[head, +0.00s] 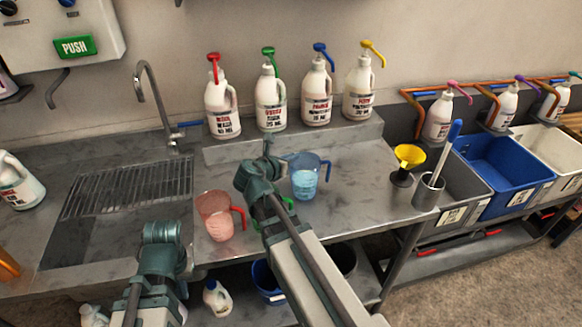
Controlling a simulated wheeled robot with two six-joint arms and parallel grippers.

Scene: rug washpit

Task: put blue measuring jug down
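The blue measuring jug (304,184) is clear with a blue handle on its right and blue liquid inside. It looks upright on the steel counter (350,190), in front of the raised shelf. My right gripper (266,153) is just left of the jug, close to its spout side. Whether it touches the jug, and how its fingers stand, I cannot tell. My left gripper (164,233) is over the counter's front edge, by the sink, away from the jug; its fingers cannot be made out.
A red measuring jug (216,220) stands left of my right arm. A green handle (288,203) shows partly behind that arm. Several pump bottles (316,97) line the shelf. A yellow funnel (409,156) and a steel cup (428,192) stand right. Counter between blue jug and funnel is clear.

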